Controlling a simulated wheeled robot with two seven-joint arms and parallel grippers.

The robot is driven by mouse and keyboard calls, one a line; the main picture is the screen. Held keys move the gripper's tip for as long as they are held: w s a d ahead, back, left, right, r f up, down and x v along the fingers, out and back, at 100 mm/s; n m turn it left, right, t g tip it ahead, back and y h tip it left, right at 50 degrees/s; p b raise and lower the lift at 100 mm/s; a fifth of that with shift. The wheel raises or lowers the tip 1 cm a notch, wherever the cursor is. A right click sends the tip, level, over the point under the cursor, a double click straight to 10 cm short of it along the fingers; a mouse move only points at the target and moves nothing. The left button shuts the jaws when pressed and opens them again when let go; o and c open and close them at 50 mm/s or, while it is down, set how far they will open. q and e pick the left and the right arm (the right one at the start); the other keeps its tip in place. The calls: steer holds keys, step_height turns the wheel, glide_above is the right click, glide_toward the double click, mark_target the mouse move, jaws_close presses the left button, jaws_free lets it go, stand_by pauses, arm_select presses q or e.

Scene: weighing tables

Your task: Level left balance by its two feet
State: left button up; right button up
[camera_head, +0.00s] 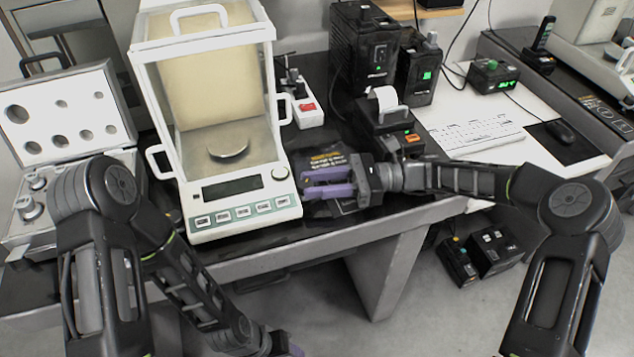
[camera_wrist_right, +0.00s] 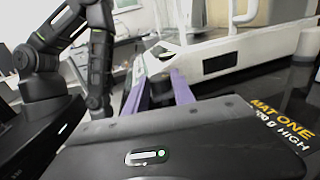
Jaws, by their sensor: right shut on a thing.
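The left balance (camera_head: 246,214) is a white unit with a glass draft shield, a round pan (camera_head: 228,148), a dark display (camera_head: 233,188) and a row of green-grey buttons. A small round grey disc (camera_head: 280,173) sits at the right of its front panel; I cannot read a bubble in it. My right gripper (camera_head: 307,183) is at the balance's front right side, its purple fingers shut on a dark round foot (camera_wrist_right: 160,90) low at the body's edge. The other foot is not visible. My left gripper (camera_head: 288,347) is barely in view at the bottom edge.
An open weight case (camera_head: 66,112) stands left of the balance. A power strip (camera_head: 309,112), black printer (camera_head: 391,132) and dark boxes stand behind and right. A black mat with yellow lettering (camera_head: 328,158) lies beside the gripper. A keyboard (camera_head: 478,131) is further right.

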jaws_close()
steer(key=t+p, duration=0.1)
steer(key=m+t+p, duration=0.1)
steer(key=shift+s+r+m+t+p, duration=0.2)
steer(key=shift+r+m+t+p, duration=0.1)
steer(key=shift+s+f+m+t+p, duration=0.1)
steer(key=shift+f+m+t+p, duration=0.05)
steer(key=shift+m+t+p, duration=0.4)
steer(key=shift+f+t, duration=0.15)
steer(key=shift+t, duration=0.2)
steer(key=o, duration=0.8)
jaws_free()
